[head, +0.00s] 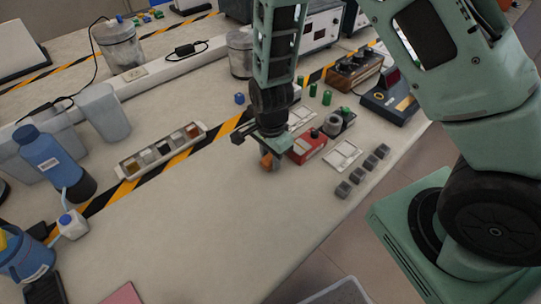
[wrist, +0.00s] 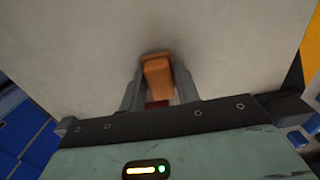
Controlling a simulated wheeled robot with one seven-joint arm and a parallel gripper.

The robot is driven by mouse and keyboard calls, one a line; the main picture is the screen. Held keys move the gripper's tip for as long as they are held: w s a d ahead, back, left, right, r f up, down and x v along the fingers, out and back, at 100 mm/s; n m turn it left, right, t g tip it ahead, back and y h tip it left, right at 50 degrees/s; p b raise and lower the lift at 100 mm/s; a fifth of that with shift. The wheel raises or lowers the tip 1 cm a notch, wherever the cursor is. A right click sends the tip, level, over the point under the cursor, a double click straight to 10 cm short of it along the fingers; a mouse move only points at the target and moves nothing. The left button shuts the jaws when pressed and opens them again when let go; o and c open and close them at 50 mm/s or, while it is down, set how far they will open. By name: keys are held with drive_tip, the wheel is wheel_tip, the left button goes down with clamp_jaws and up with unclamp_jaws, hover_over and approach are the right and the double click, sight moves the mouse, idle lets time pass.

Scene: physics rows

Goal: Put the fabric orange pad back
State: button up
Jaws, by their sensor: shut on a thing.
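The orange pad (head: 266,161) is a small block held between the fingers of my gripper (head: 272,164), close above the bench or touching it; I cannot tell which. In the wrist view the pad (wrist: 158,78) shows between both fingers of my gripper (wrist: 157,92), which are shut on it. Its fabric texture is too small to make out in the head view. A long pale tray (head: 168,159) with a row of compartments lies to the left on the striped tape. It holds several small blocks, with an orange-brown one at its right end.
A blue bottle (head: 43,153) and grey bins (head: 104,112) are at the left. The front middle of the bench (head: 220,220) is clear.

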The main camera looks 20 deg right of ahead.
sight(270, 156)
drive_tip(key=o, duration=1)
drive_tip(key=shift+f, duration=0.15)
drive_tip(key=shift+c, duration=0.2)
wheel_tip(270, 156, up, 12)
drive_tip(key=s+a+r+n, duration=0.3)
drive_tip(key=s+r+n, duration=0.2)
drive_tip(key=s+n, duration=0.5)
drive_tip(key=s+a+r+n, duration=0.3)
drive_tip(key=s+r+n, duration=0.3)
drive_tip(key=s+n, duration=0.4)
drive_tip(key=shift+n+y, duration=0.3)
drive_tip(key=shift+n, duration=0.8)
drive_tip(key=shift+a, duration=0.1)
